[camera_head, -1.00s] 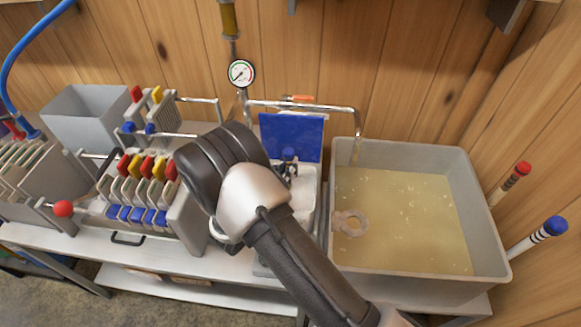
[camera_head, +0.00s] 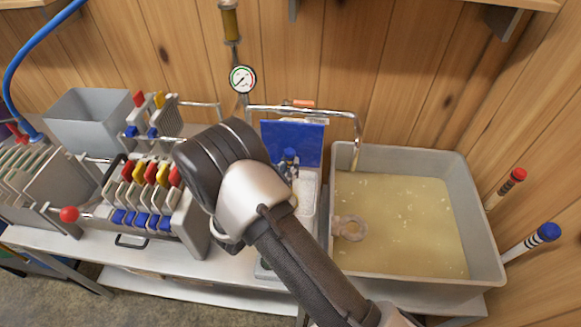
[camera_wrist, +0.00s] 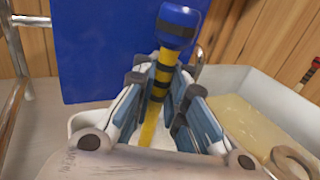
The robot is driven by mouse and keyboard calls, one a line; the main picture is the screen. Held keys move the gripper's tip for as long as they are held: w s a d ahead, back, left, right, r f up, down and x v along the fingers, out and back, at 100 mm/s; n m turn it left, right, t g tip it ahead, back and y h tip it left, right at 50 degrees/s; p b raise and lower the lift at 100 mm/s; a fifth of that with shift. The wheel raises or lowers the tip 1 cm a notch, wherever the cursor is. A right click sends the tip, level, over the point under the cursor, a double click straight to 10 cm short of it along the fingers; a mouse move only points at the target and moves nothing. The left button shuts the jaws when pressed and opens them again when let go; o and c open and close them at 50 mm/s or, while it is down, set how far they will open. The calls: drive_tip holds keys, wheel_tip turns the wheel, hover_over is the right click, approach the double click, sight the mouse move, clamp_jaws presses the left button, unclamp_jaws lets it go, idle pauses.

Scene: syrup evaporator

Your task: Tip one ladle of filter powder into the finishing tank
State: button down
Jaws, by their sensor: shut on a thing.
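My gripper (camera_wrist: 160,105) is shut on the upright yellow handle of the ladle (camera_wrist: 149,132), which has black bands and a blue end. The blue end also shows in the head view (camera_head: 289,154), just beyond my wrist. The handle's lower end is hidden behind my gripper, so I cannot see the bowl or any powder in it. A white tub (camera_head: 309,188) is under and around the ladle, partly hidden by my arm. The finishing tank (camera_head: 408,153), a grey open tank of cloudy tan liquid, is just right of the tub.
A blue panel (camera_head: 303,143) stands behind the tub. A metal pipe (camera_head: 310,109) reaches over the tank's left back edge. A pale ring (camera_head: 349,228) is at the tank's left side. A filter press (camera_head: 150,190) stands left. Two banded sticks lean right of the tank.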

wheel_tip(320, 180, up, 12)
drive_tip(key=p, duration=0.7)
drive_tip(key=shift+w+p, duration=0.1)
drive_tip(key=shift+p, duration=0.3)
idle(0.9)
